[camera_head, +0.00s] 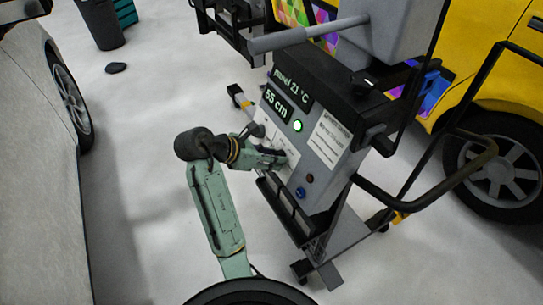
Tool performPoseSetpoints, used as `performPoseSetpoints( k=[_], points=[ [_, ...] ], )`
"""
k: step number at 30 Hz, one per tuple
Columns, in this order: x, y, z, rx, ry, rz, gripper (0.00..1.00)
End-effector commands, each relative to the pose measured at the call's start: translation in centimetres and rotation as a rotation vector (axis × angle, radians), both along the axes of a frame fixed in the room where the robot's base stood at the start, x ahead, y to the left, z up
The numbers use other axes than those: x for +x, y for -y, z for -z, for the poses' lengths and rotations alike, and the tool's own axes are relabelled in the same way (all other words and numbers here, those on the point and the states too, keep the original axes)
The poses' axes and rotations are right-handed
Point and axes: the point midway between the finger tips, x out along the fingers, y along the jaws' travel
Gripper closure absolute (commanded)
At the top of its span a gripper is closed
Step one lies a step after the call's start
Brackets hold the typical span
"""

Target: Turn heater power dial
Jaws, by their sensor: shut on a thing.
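The heater unit (325,150) is a grey wheeled stand with a tilted control panel. Its panel shows two black displays, reading "panel 21 °C" and "55 cm" (277,103), a lit green round light (298,126), a white label, and a blue knob or button (300,192) with a brown one above it. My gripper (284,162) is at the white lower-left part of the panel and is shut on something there. The power dial itself is hidden behind my gripper, so I cannot see its position.
A grey car (45,190) stands on the left and a yellow vehicle (500,90) on the right. A bent bar (440,195) juts out right of the heater. A dark bin (100,22) stands at the back left. Pale floor between car and heater is mostly clear.

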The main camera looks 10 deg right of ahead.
Motion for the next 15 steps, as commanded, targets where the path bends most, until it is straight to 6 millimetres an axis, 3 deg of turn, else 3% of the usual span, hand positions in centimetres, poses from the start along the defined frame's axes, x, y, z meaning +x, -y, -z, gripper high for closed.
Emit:
performPoseSetpoints(
  k=[4, 5, 15],
  points=[
    [-0.04, 0.02, 0.09, 0.001, -0.003, 0.001, 0.95],
    [-0.04, 0.02, 0.09, 0.001, -0.003, 0.001, 0.67],
    [-0.02, 0.01, 0.04, 0.001, -0.001, 0.001, 0.47]
  ],
)
